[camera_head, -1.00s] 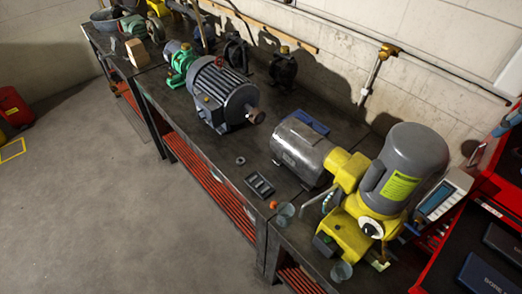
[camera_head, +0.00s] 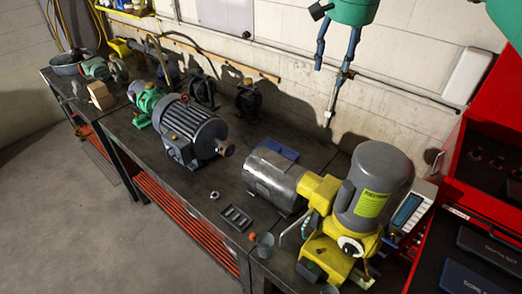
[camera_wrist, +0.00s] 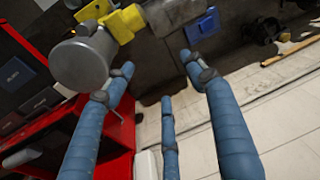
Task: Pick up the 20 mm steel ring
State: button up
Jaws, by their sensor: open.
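The steel ring (camera_head: 214,195) is a small pale ring lying flat on the dark workbench top (camera_head: 200,210), in front of the large grey motor. It stands apart from the slotted dark holder (camera_head: 236,217) to its right. My gripper (camera_head: 333,68) has blue fingers and hangs at the top of the head view, in front of the wall, well above the bench and up and right of the ring. In the wrist view its fingers (camera_wrist: 157,75) are spread wide with nothing between them. I cannot make out the ring in the wrist view.
A large grey motor (camera_head: 190,130), a cylindrical grey motor (camera_head: 275,178) and a yellow-and-grey gear motor (camera_head: 370,190) stand on the bench. A red tool cabinet (camera_head: 455,200) is at the right. Small cups (camera_head: 265,246) stand near the front edge.

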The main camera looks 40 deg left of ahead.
jog(key=s+a+f+n, duration=0.1)
jog(key=s+a+f, duration=0.15)
jog(key=a, duration=0.75)
jog(key=s+a+f, duration=0.2)
jog(key=a+f, duration=0.1)
jog(key=a, duration=0.7)
jog(key=g+h, duration=0.1)
send_over(214, 192)
jog(key=d, duration=0.1)
notch_tip(214, 192, down, 45)
jog(key=shift+s+d+n+p, duration=0.2)
jog(key=shift+s+n+p, duration=0.15)
jog(key=shift+s+n, duration=0.05)
jog(key=shift+f, duration=0.1)
jog(key=shift+f, duration=4.2)
jog(key=shift+f, duration=0.15)
jog(key=shift+f, duration=2.45)
